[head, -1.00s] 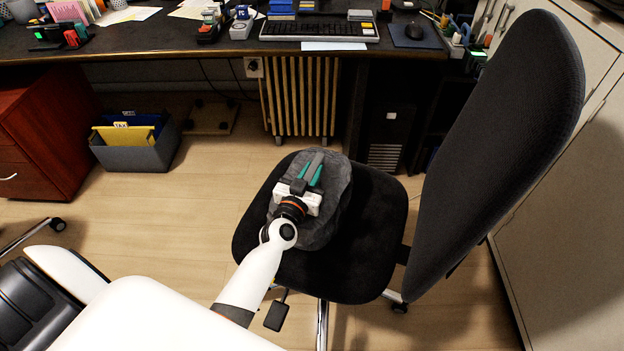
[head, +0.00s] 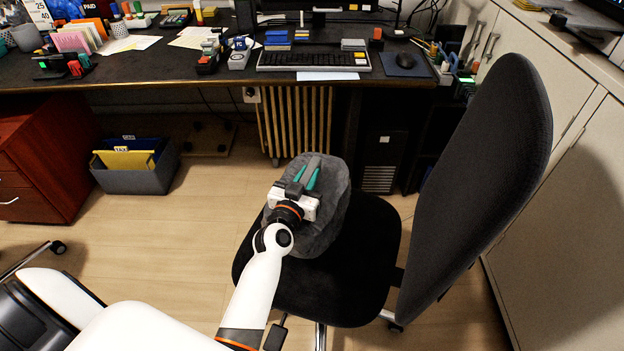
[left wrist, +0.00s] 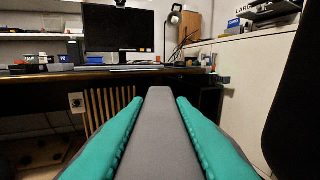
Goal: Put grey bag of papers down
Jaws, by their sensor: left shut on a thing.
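The grey bag of papers (head: 335,212) is a dark, rounded bag with a grey strap handle on top. In the head view it shows over the far left part of the black chair seat (head: 365,265). I cannot tell whether its underside touches the seat. My left gripper (head: 311,170), with teal fingers, is shut on the bag's handle. In the left wrist view the grey handle (left wrist: 160,130) runs between the two teal fingers of the left gripper (left wrist: 160,99). My right gripper is not in view.
The chair's tall backrest (head: 485,190) stands at the right, near beige cabinets (head: 560,200). A dark desk (head: 150,70) with a keyboard (head: 313,60) lies beyond. A grey file box (head: 135,180) is on the floor at left. Floor between box and chair is clear.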

